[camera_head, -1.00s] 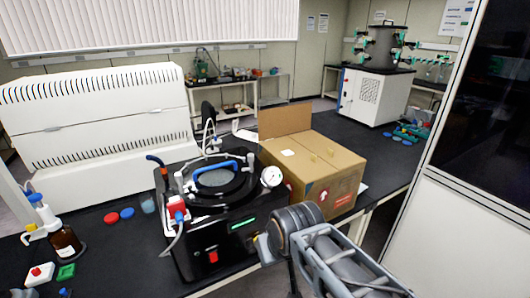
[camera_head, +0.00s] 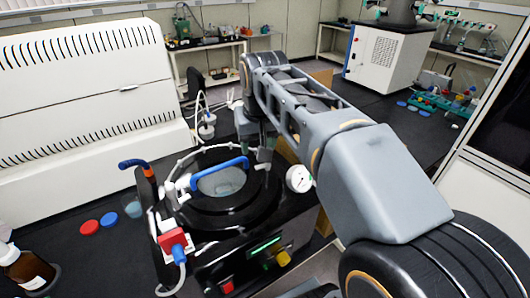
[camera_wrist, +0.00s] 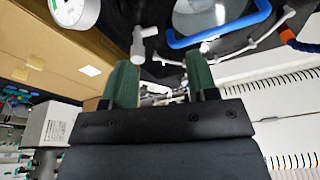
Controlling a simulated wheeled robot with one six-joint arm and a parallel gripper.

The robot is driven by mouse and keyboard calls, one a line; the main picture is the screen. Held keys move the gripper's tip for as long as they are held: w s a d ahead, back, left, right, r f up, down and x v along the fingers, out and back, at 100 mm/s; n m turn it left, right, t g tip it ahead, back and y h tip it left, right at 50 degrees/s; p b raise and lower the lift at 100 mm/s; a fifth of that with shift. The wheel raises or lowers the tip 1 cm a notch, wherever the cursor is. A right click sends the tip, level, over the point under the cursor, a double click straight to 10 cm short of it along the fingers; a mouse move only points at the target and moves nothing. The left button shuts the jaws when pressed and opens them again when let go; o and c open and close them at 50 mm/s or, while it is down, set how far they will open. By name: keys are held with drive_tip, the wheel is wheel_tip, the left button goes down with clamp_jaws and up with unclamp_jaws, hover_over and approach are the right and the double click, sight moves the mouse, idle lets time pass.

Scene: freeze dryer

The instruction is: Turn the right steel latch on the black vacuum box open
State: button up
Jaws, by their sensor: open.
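The black vacuum box (camera_head: 205,222) stands on the dark bench in the head view, with a round clear lid and a blue lid handle (camera_head: 219,172). The right steel latch (camera_head: 264,160) is a small grey piece at the lid's right rim. In the wrist view the latch (camera_wrist: 138,42) shows as a pale T-shaped piece just beyond the fingertips, closer to the left finger. My gripper (camera_wrist: 162,62) is open, with two green fingers apart and nothing between them. In the head view my arm crosses over the box's right side and partly hides the gripper.
A pressure gauge (camera_head: 299,178) sits right of the latch. A cardboard box (camera_wrist: 40,60) stands beside the vacuum box, mostly hidden by my arm in the head view. A red-and-white connector (camera_head: 174,240) with a hose is at the box's left. A large white machine (camera_head: 90,100) stands behind.

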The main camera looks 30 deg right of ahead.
drive_tip(key=w+d+r+m+g+b, duration=0.2)
drive_tip(key=w+d+r+g+b, duration=0.15)
drive_tip(key=w+d, duration=0.4)
drive_tip(key=shift+t, duration=0.45)
drive_tip(key=f+b, duration=0.1)
drive_tip(key=f, duration=0.3)
drive_tip(key=f+b, duration=0.1)
drive_tip(key=f, duration=0.3)
drive_tip(key=a+f+b, duration=0.1)
drive_tip(key=f, duration=0.3)
drive_tip(key=shift+f, duration=0.4)
drive_tip(key=shift+c, duration=0.5)
drive_tip(key=c, duration=0.8)
